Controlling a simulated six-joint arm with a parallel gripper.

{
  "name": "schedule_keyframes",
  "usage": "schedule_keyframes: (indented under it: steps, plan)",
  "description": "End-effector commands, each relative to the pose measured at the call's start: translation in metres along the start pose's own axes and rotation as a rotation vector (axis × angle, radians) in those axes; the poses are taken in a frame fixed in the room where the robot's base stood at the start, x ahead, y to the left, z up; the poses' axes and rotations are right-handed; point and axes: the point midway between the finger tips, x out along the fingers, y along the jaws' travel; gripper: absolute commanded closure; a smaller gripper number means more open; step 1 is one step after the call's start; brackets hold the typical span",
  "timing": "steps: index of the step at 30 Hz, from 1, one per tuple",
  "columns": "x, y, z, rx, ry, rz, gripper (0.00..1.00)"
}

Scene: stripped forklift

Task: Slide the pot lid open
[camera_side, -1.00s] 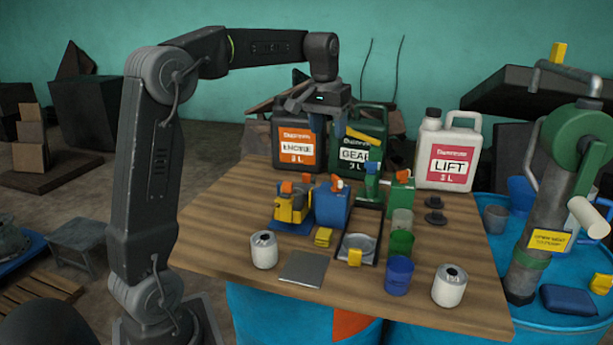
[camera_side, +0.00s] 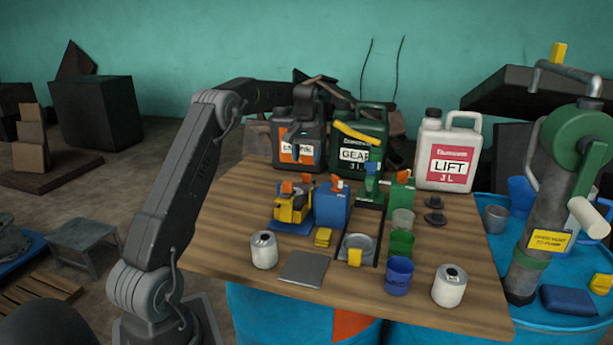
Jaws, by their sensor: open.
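I cannot tell for sure which thing is the pot with the lid. A round grey metal dish or lid (camera_side: 358,243) lies in a dark tray in the middle of the table, with a yellow block at its front edge. A flat grey square plate (camera_side: 303,269) lies at the table's front. Two white pots with dark tops stand at front left (camera_side: 264,251) and front right (camera_side: 449,287). My gripper (camera_side: 303,155) is open and seems empty. It hangs over the back of the table, in front of the orange-labelled jug, apart from all these; its fingertips are hard to make out.
Behind stand the orange-labelled jug (camera_side: 290,130), the green jug (camera_side: 356,150) and the white LIFT jug (camera_side: 448,150). A yellow machine (camera_side: 293,207), a blue box (camera_side: 332,205) and several cups crowd the middle. The table's left side (camera_side: 225,230) is clear.

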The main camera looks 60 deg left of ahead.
Motion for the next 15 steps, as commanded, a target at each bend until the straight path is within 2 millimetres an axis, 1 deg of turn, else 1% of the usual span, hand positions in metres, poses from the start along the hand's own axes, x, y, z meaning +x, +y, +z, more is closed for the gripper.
schedule_keyframes:
  steps: [1, 6, 10, 15]
  plan:
    - [0.011, 0.0, 0.001, 0.001, -0.005, 0.0, 0.47]
    - [0.041, 0.0, 0.001, 0.001, -0.003, 0.0, 0.47]
    - [0.056, 0.0, 0.0, 0.001, -0.001, 0.0, 0.47]
    - [0.064, 0.0, 0.0, 0.001, 0.0, 0.0, 0.47]
